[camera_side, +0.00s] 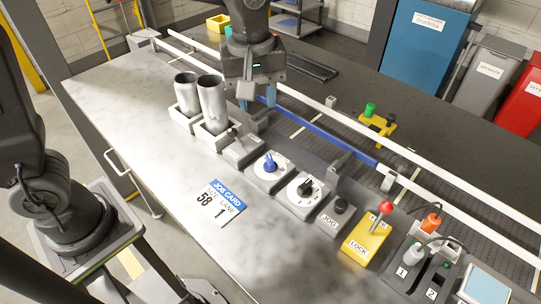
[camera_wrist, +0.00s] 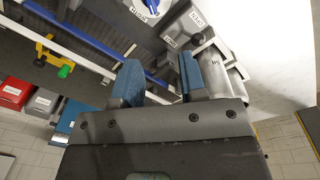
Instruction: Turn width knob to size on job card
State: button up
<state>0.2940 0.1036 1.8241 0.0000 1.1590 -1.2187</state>
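The job card (camera_side: 222,203) lies on the marble-look bench, blue-headed, reading size 58, lane 1. A blue knob (camera_side: 269,164) sits on a round white dial in the control row. A black knob (camera_side: 306,187) sits on the white dial to its right. Their scale marks are too small to read in the side view. My gripper (camera_side: 257,92) is above the far end of the row, away from both knobs. In the wrist view its blue fingers (camera_wrist: 159,82) stand apart with nothing between them. The blue knob (camera_wrist: 152,4) is cut off by the top edge there.
Two silver cans (camera_side: 212,104) stand in white holders left of the control row, close to my gripper. A grey lever box (camera_side: 240,148) lies between them and the dials. A red-topped lever (camera_side: 380,215) rises from the yellow lock box. Rails and the conveyor run behind.

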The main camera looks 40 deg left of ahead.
aim_at(271, 159)
jog(key=shift+n+g, duration=0.3)
jog(key=shift+n, duration=0.4)
jog(key=f, duration=0.5)
jog(key=w+d+f, duration=0.1)
jog(key=f, duration=0.4)
jog(key=d+f, duration=0.1)
jog(key=f, duration=0.4)
jog(key=shift+w+f, duration=0.2)
jog(key=shift+c, duration=0.4)
grip_shut()
